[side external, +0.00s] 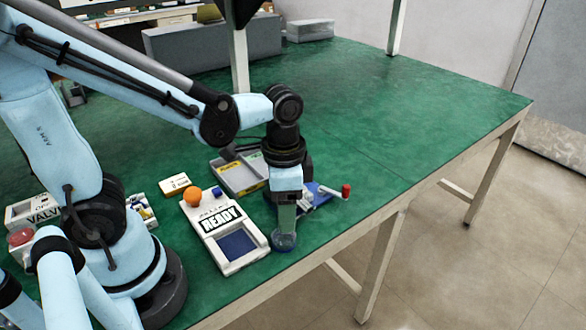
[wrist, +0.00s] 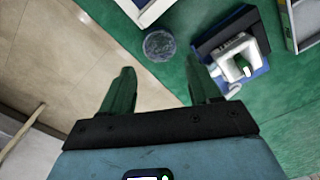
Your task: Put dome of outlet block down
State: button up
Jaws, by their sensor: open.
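A small clear dome (side external: 284,241) rests on the green table close to its front edge. In the wrist view the dome (wrist: 159,45) shows as a round, see-through shape just beyond my fingertips. My gripper (side external: 285,229) points down right at the dome in the side view. In the wrist view my gripper (wrist: 160,68) has its two green fingers spread wide, with nothing clamped between them. A blue-and-white block (wrist: 238,62), likely the outlet block, stands to the right of the dome. In the side view this blue block (side external: 316,196) is partly hidden behind my gripper.
A white READY panel (side external: 222,219) with an orange knob (side external: 193,196) stands left of the dome. A grey tray (side external: 240,176) lies behind. A red-tipped handle (side external: 346,191) sticks out at the block. The green table (side external: 420,120) is clear to the right.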

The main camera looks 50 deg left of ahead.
jog(key=w+a+r+n+t, duration=0.2)
jog(key=a+r+n+t, duration=0.3)
jog(key=r+n+t, duration=0.1)
jog(key=shift+r+t, duration=0.25)
jog(key=shift+t, duration=0.35)
